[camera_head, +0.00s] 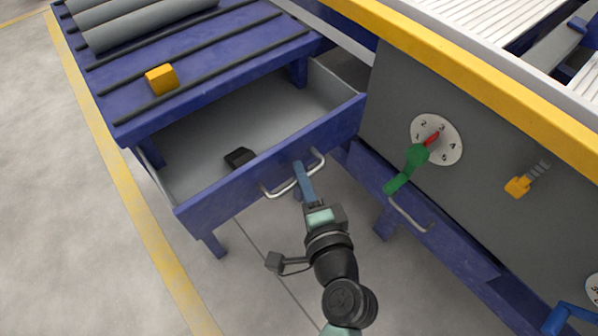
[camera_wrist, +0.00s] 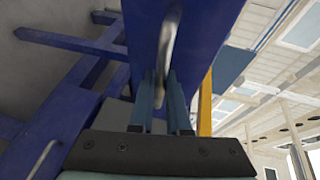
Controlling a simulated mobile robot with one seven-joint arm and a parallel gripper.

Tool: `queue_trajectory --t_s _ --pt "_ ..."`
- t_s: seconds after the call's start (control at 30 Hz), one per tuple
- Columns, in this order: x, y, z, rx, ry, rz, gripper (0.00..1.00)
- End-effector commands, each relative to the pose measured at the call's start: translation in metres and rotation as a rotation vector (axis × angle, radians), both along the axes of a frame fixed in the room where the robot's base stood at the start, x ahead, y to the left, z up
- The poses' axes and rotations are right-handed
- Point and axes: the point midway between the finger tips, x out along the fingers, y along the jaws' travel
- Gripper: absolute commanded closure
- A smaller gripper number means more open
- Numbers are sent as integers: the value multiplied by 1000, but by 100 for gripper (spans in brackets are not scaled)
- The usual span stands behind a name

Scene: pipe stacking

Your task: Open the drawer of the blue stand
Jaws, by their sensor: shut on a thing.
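The blue stand (camera_head: 135,125) is at the upper left in the head view. Its drawer (camera_head: 200,205) is pulled out, with its grey inside showing and a small black object (camera_head: 239,157) lying in it. A metal bar handle (camera_head: 275,192) is on the drawer's blue front. My gripper (camera_head: 301,172) is at the handle's middle, shut on it. In the wrist view, my two blue-grey fingers (camera_wrist: 165,95) point at the blue drawer front with the handle (camera_wrist: 170,45) between them. The exact contact is blurred.
Grey pipes (camera_head: 140,22) and a yellow block (camera_head: 161,79) lie on the stand's top. To the right is a grey panel with a numbered dial (camera_head: 437,139), a green lever (camera_head: 408,168) and a yellow knob (camera_head: 518,186). Bare floor lies in front and left.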

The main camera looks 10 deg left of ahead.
Motion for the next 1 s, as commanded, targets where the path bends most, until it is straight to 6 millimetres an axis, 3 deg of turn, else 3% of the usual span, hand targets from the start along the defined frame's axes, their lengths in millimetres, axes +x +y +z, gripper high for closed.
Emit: queue_trajectory --t_s 0.13,0.17,0.3,0.67,0.77,1.0 --pt "0 1 0 1 -1 1 100" --pt "0 0 0 1 -1 1 80" --pt "0 1 0 1 -1 1 55" --pt "-3 -2 1 1 0 -1 55" --pt "-13 -8 3 -1 3 -3 55" --pt "-56 -32 12 -1 5 -4 55"
